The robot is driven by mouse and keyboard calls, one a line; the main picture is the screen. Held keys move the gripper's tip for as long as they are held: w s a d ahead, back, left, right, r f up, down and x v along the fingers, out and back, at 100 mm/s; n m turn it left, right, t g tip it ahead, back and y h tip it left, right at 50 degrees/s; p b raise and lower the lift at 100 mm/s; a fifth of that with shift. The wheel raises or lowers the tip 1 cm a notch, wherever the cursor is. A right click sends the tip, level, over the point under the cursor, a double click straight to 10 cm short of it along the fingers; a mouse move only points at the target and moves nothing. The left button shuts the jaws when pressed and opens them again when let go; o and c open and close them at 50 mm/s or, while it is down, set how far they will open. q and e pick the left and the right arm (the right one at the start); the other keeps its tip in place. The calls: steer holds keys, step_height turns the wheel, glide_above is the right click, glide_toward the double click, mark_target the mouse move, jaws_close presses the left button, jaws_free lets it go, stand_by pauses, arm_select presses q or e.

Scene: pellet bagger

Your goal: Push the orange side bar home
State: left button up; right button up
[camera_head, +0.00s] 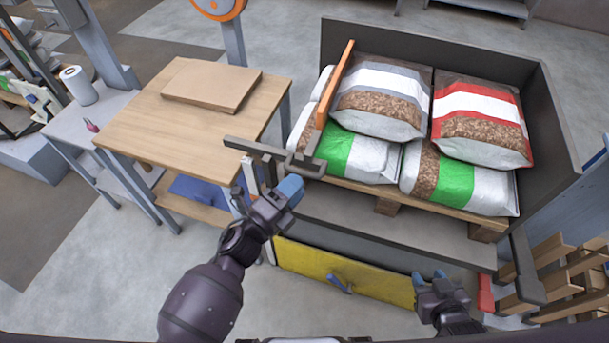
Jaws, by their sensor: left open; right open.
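The orange side bar (336,82) runs from back to front along the left side of the bag stack, beside the grey-striped bag (380,97). Its near end is by the dark grey bracket (270,152) at the stack's front left corner. My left gripper (290,188) is open, with blue fingertips just below and in front of that bracket, apart from the orange bar. I cannot tell whether it touches the bracket. My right gripper (429,276) is open and empty, low in front of the yellow panel's right end.
Bags, including a red-striped one (478,120), lie on a wooden pallet (420,204) inside dark walls (480,58). A yellow panel (385,285) with a blue handle (340,284) is below. A wooden table (190,130) stands left; pallets (565,275) stand right.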

arm_select(q)
steer(key=v, duration=0.6)
steer(key=shift+s+a+f, duration=0.1)
stand_by(0.5)
steer(key=w+a+f+n+t+y, duration=0.2)
steer(key=a+n+y, duration=0.8)
steer(key=n, duration=0.7)
steer(key=s+a+f+n+g+y, duration=0.2)
steer(key=s+a+f+n, duration=0.1)
steer(key=s, duration=0.4)
steer(key=s+a+f+n+g+y, duration=0.1)
steer(key=s+a+f+n+g, duration=0.2)
steer(key=s+a+n, duration=0.3)
steer(key=s+a+f, duration=0.1)
steer(key=s+a, duration=0.1)
steer(key=shift+a+f+g+y, duration=0.3)
steer(key=shift+a+f+y, duration=0.05)
steer(key=shift+y, duration=0.05)
